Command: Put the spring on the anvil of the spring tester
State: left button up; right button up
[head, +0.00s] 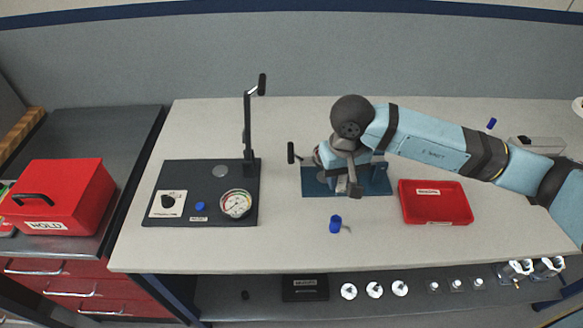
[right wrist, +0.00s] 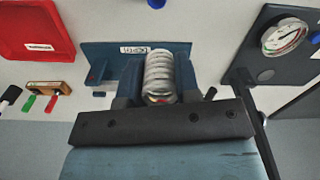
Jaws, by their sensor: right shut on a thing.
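The coil spring (right wrist: 160,72) shows pale and upright in the right wrist view, between the fingers of my right gripper (right wrist: 158,85). In the head view the right gripper (head: 345,182) is over the blue fixture plate (head: 376,182); my arm hides much of it, and I cannot tell whether the spring touches the fixture. The spring tester (head: 185,208) stands to the left, with a dark base, a dial gauge (head: 236,204) and an upright lever (head: 248,125). Its anvil, a silver disc (head: 219,171), is bare. My left gripper is not in view.
A red tray (head: 436,204) lies right of the fixture, and a blue cylinder (head: 336,224) in front. A black-knobbed handle (head: 291,153) stands at the fixture's left. A red HOLD box (head: 62,195) is at far left.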

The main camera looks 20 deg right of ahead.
aim_at(220, 170)
jog(key=i+j+z, duration=0.3)
jog(key=j, duration=0.75)
jog(key=j+z, duration=0.3)
jog(key=j, duration=0.75)
jog(key=k, duration=0.05)
